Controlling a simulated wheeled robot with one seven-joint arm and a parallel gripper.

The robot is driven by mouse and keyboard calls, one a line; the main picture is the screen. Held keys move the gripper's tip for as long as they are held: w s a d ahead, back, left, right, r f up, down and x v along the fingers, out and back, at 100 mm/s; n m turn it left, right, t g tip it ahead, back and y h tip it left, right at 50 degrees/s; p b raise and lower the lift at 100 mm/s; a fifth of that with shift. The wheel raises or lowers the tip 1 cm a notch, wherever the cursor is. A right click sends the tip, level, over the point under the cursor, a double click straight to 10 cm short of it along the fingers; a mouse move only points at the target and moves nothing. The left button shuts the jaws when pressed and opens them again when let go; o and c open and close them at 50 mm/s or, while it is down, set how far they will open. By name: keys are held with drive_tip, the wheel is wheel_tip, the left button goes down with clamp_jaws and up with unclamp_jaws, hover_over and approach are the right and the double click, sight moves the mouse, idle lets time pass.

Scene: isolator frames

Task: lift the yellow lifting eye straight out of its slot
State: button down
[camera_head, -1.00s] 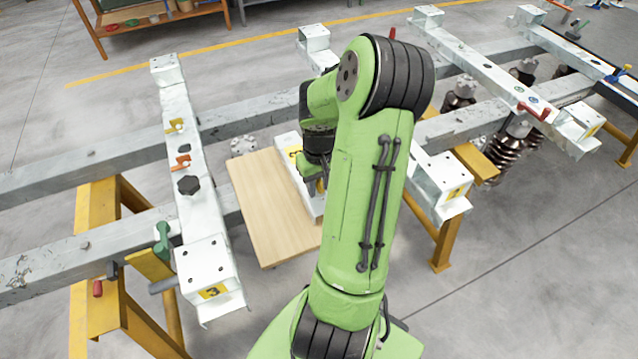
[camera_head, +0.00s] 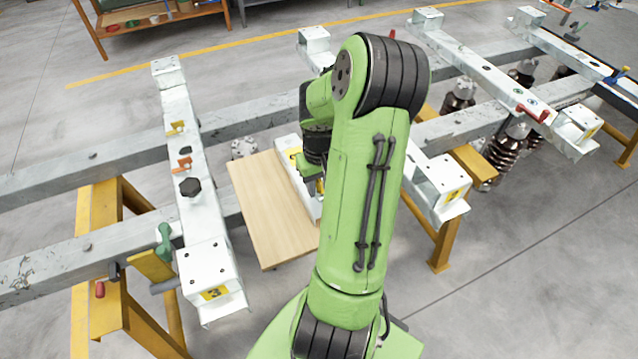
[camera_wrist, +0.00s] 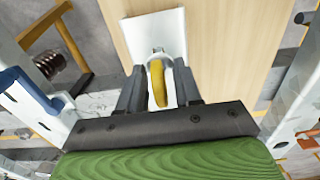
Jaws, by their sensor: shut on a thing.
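The yellow lifting eye (camera_wrist: 157,84) is upright in the middle of the wrist view, between the two dark fingers of my gripper (camera_wrist: 158,92). My gripper is shut on it. A small pale metal piece shows at the eye's upper end, in front of a white plate (camera_wrist: 152,28). The slot itself is hidden, and I cannot tell whether the eye is still seated in it. In the head view my arm covers most of the gripper; a small yellow patch (camera_head: 320,187) shows beside my wrist, probably the eye.
A wooden board (camera_head: 262,205) lies left of my wrist, beside a white beam (camera_head: 284,143). Grey rails cross behind.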

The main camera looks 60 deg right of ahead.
drive_tip(key=shift+r+p, duration=0.6)
drive_tip(key=shift+p, duration=0.05)
idle(1.2)
drive_tip(key=shift+r+p, duration=2.65)
drive_tip(key=shift+r, duration=0.4)
